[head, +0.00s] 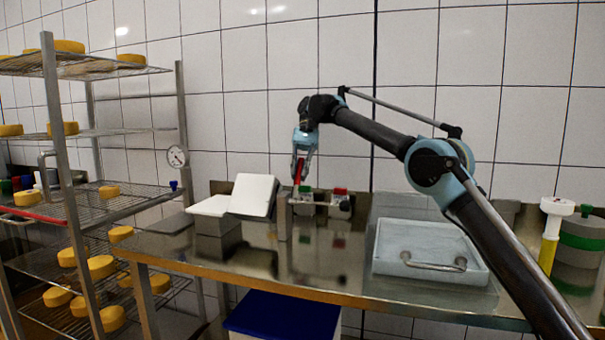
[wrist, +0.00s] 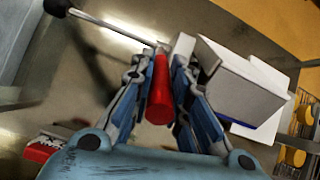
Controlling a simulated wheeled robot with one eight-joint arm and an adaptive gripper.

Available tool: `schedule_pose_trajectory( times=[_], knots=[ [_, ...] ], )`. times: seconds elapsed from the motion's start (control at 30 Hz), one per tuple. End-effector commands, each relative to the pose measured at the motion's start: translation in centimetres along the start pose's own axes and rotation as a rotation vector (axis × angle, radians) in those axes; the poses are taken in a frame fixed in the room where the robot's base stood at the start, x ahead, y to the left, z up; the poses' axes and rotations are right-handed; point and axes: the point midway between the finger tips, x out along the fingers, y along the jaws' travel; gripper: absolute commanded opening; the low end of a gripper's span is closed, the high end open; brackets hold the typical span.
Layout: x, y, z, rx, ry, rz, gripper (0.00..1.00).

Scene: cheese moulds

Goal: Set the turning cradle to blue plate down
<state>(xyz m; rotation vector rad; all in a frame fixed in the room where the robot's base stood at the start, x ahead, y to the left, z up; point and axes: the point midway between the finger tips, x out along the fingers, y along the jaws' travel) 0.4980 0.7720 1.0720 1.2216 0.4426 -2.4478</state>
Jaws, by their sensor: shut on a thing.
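The turning cradle appears to be the tilted white block (head: 252,196) beside a steel post on the bench. In the wrist view the white block (wrist: 238,82) is right of my fingers, with a blue strip (wrist: 236,117) along its lower edge. My gripper (head: 303,152) is shut on a red handle (head: 298,171), which also shows between the fingers in the wrist view (wrist: 159,92). A metal rod (wrist: 115,27) with a black knob (wrist: 57,8) runs from near the handle's top to the upper left. Most of the blue plate is hidden.
Small units with a green knob (head: 305,189) and a red knob (head: 340,190) stand just right of the post. A white lidded tray (head: 428,240) lies on the bench at right. A cheese rack (head: 56,130) stands at left. Bare bench (head: 310,266) lies in front.

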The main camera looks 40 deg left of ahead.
Motion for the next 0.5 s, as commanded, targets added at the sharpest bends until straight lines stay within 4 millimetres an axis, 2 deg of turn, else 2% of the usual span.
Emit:
schedule_pose_trajectory(
  times=[0.07,0.1,0.17,0.23,0.5],
  knots=[
    [-0.3,0.18,-0.04,0.003,0.003,-0.006,0.0],
    [-0.31,0.18,-0.03,0.003,0.003,-0.006,0.21],
    [-0.31,0.18,-0.03,0.003,0.003,-0.006,0.34],
    [-0.31,0.19,-0.02,0.003,0.002,-0.006,0.38],
    [-0.17,0.11,0.0,0.002,0.001,-0.003,0.38]
  ],
)
